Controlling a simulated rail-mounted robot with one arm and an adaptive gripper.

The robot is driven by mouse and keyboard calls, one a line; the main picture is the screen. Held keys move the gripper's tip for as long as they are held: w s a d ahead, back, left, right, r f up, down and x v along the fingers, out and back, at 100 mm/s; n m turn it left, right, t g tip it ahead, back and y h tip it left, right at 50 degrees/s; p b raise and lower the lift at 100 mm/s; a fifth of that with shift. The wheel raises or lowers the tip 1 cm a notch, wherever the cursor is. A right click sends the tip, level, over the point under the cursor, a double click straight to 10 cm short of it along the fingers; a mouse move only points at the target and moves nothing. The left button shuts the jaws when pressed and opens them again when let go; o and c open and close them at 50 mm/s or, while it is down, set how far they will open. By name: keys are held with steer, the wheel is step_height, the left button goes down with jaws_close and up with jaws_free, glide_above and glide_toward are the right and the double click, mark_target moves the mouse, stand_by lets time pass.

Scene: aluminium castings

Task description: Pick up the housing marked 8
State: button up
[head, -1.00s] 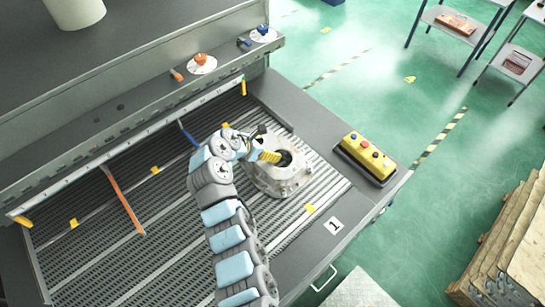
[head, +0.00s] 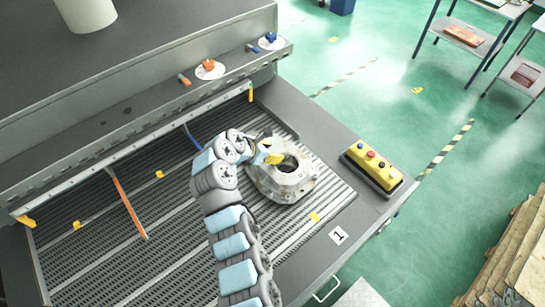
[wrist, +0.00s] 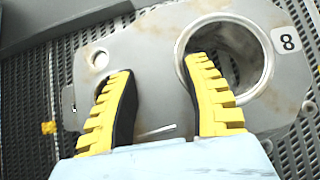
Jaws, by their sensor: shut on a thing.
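The housing marked 8 is a grey aluminium casting (head: 293,188) with a large round bore, resting on or just over the slatted bench top in the head view. My gripper (head: 276,158) is at the housing's upper left edge in the head view. In the wrist view the yellow fingers of my gripper (wrist: 162,90) are apart, the right one at the bore's rim and the left one over a smaller hole. They are shut on the housing.
A yellow button box (head: 372,167) stands on the bench's right border, near a plate marked 1 (head: 338,235). An orange strip (head: 128,208) lies across the slats (head: 85,255) at left. A raised ledge with a scale (head: 110,158) runs along the back.

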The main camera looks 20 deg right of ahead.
steer(key=shift+s+r, duration=0.25)
steer(key=shift+r, duration=0.85)
steer(key=s+r, duration=0.1)
steer(key=r, duration=0.1)
steer(key=s+a+r, duration=0.1)
steer(key=s+r, duration=0.2)
steer(key=r, duration=0.1)
steer(key=shift+s+a, duration=0.15)
steer(key=shift+s, duration=0.2)
steer(key=s+a+r+p, duration=0.2)
steer(key=s+r+p, duration=0.1)
steer(key=s+p, duration=0.5)
steer(key=shift+p, duration=0.35)
